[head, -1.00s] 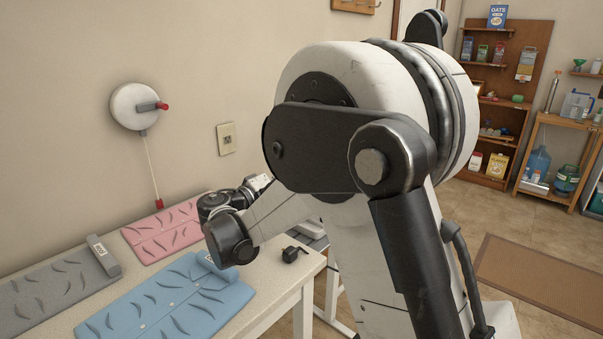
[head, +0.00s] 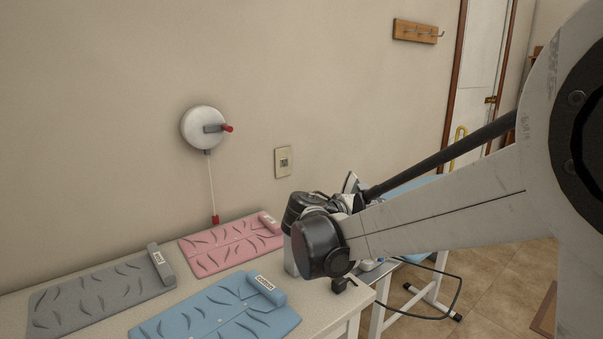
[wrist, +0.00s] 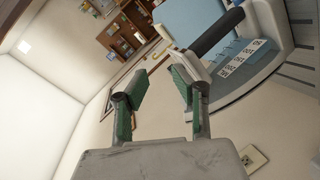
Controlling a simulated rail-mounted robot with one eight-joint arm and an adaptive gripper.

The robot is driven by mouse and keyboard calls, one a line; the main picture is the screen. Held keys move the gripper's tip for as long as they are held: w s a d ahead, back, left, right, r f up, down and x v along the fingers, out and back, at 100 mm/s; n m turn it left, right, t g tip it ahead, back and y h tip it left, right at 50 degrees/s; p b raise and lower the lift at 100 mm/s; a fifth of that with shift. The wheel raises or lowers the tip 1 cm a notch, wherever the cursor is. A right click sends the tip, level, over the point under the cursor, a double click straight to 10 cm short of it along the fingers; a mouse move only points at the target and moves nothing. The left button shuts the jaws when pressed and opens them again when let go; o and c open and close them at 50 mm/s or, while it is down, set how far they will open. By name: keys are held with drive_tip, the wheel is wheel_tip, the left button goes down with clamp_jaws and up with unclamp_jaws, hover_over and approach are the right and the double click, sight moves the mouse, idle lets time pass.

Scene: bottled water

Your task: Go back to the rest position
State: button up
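My gripper (wrist: 158,88) shows in the wrist view with two green-padded fingers spread apart. Nothing is between the fingertips, and the room lies tilted behind them. In the head view my gripper's fingers cannot be made out; my dark wrist joint hangs over the table's right end, and my arm reaches in from the right.
The table holds a grey mat (head: 95,300), a pink mat (head: 225,248) and a blue mat (head: 205,318). A shelf (wrist: 128,38) shows in the wrist view.

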drive_tip(key=s+d+g+y+p, duration=0.1)
drive_tip(key=s+d+y, duration=0.2)
drive_tip(key=s, duration=0.5)
drive_tip(key=s+d+g+y, duration=0.1)
drive_tip(key=s+d+y, duration=0.1)
drive_tip(key=s, duration=0.6)
drive_tip(key=s+a+f+y, duration=0.2)
drive_tip(key=s+y, duration=0.1)
drive_tip(key=s, duration=0.5)
drive_tip(key=s+a+f+m+y+p, duration=0.1)
drive_tip(key=s+f+y, duration=0.1)
drive_tip(key=s, duration=0.6)
drive_tip(key=shift+a+f+m+y, duration=0.25)
drive_tip(key=shift+a+m+y, duration=0.1)
drive_tip(key=shift+y, duration=0.35)
